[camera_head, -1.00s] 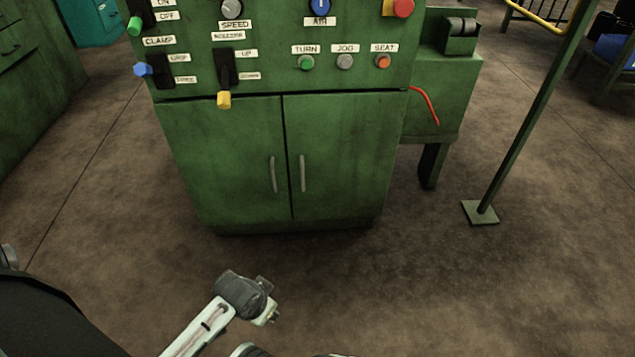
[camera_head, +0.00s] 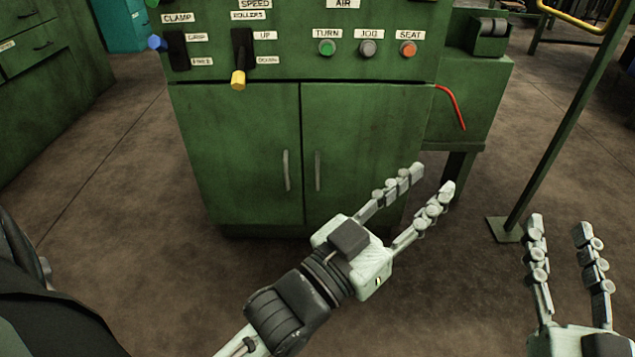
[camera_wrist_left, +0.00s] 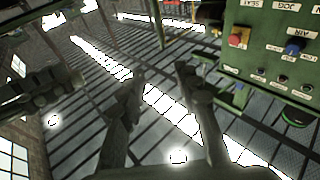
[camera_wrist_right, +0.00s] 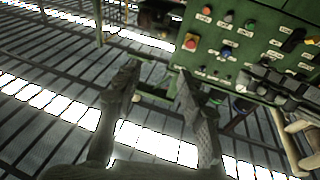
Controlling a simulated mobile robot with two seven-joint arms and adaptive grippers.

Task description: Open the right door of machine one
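Machine one is a green cabinet with a control panel on top. Its right door (camera_head: 363,140) and left door (camera_head: 240,150) both look shut in the head view. The right door's grey vertical handle (camera_head: 318,171) is beside the centre seam; the left door's handle (camera_head: 286,170) is across it. My left gripper (camera_head: 432,178) is open and empty, its fingers reaching up and right in front of the right door's lower right part, right of the handle. My right gripper (camera_head: 558,225) is open and empty at the right, clear of the cabinet. Neither appears to touch a handle.
A green post (camera_head: 560,125) with a square foot stands on the right. A red cable (camera_head: 452,107) hangs beside the cabinet. A yellow lever (camera_head: 238,79) juts out above the left door. The brown floor (camera_head: 130,200) is clear at the left front.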

